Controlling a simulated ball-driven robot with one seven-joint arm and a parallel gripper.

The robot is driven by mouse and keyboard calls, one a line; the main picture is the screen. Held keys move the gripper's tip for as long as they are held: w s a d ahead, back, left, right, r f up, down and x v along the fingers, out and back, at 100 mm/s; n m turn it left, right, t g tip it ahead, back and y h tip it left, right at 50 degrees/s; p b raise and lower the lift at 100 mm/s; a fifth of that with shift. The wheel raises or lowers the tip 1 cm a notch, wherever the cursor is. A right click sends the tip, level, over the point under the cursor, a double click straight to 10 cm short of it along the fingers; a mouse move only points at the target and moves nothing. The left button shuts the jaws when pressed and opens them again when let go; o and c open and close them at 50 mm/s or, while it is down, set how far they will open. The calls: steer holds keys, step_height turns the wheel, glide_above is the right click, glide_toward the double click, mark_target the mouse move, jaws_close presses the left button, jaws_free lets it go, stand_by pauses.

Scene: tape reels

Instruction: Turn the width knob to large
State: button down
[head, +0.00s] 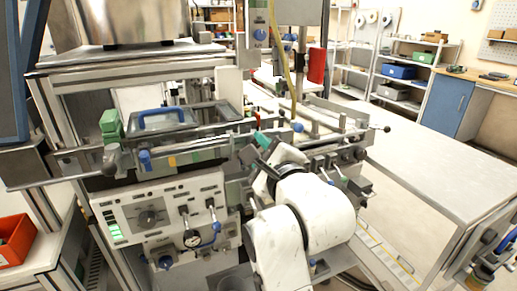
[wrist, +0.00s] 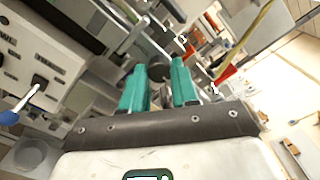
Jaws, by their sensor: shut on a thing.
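My gripper (head: 256,152) reaches the front rail of the machine, right of the white control panel. In the wrist view, its two teal fingers (wrist: 160,82) stand apart with a dark round knob (wrist: 158,68) between their tips, and they are shut on it. No label on this knob can be read, so I cannot confirm from lettering that it is the width knob, nor see its setting. In the head view the fingers and the wrist largely hide the knob.
The white control panel (head: 125,212) with a dial (head: 148,218) and small levers is left of my arm. Another dark knob (head: 359,153) sits on the rail to the right. A pale side table (head: 445,178) stands right, a red bin (head: 14,240) left.

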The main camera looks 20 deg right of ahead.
steer(key=shift+f, duration=0.15)
steer(key=c, duration=0.8)
jaws_free()
steer(key=shift+c, duration=0.2)
steer(key=s+b, duration=0.1)
steer(key=s, duration=0.9)
steer(key=shift+s, duration=0.4)
steer(key=s+d+f+n+g+h+p, duration=0.1)
steer(key=s+d+f+n+g+p, duration=0.15)
steer(key=s+f+n+g, duration=0.6)
steer(key=w+d+f+n+g+p, duration=0.15)
steer(key=d+f+n, duration=0.3)
steer(key=f, duration=0.85)
steer(key=s+f+n+g+p, duration=0.1)
steer(key=s+f+n+g, duration=0.2)
steer(key=s, duration=0.7)
steer(key=s+f+n+g+p, duration=0.2)
steer(key=s+f+n+g, duration=0.2)
steer(key=s+f+n, duration=0.4)
steer(key=shift+s+d+f+n+y, duration=0.3)
steer(key=shift+s+d+f+y, duration=0.1)
steer(key=shift+s+f, duration=0.45)
